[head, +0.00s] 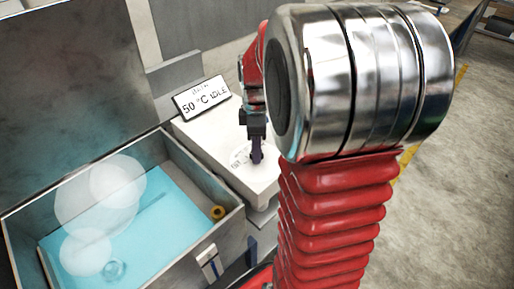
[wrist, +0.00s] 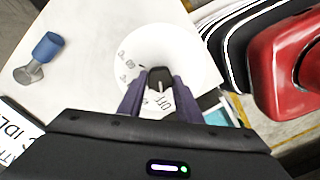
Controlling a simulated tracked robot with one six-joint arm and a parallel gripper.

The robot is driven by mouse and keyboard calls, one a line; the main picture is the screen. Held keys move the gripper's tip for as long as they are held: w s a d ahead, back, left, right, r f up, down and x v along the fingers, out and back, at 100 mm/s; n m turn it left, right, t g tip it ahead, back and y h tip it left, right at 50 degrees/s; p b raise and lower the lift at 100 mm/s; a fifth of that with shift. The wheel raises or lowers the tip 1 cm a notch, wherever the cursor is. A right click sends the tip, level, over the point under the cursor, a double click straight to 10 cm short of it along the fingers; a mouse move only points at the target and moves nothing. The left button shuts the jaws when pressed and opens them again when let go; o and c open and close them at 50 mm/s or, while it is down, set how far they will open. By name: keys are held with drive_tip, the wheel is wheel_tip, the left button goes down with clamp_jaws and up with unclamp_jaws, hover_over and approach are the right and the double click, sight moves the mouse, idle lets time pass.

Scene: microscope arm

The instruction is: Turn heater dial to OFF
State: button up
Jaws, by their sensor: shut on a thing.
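The heater dial is a small dark knob (wrist: 159,76) on a round white dial plate (wrist: 190,55) with printed marks, among them OFF close to the knob. My gripper (wrist: 158,88) is shut on the knob, with one purple finger on each side. A pale line shows near the knob, but I cannot tell exactly which mark it meets. In the head view my gripper (head: 256,152) points down at the white heater box (head: 255,185) and hides the knob. A display sign (head: 202,98) on the box reads 50 °C IDLE.
An open metal bath (head: 190,172) with blue liquid and pale vapour stands left of the heater box, its lid (head: 70,90) raised. A small blue-capped flask (wrist: 40,58) is left of the dial in the wrist view. Open floor (head: 450,190) lies to the right.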

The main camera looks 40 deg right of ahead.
drive_tip(key=shift+d, duration=0.1)
drive_tip(key=o, duration=1)
drive_tip(key=shift+o, duration=0.2)
drive_tip(key=shift+r, duration=0.15)
wheel_tip(320, 180, up, 14)
drive_tip(key=shift+f, duration=0.25)
drive_tip(key=shift+m, duration=0.3)
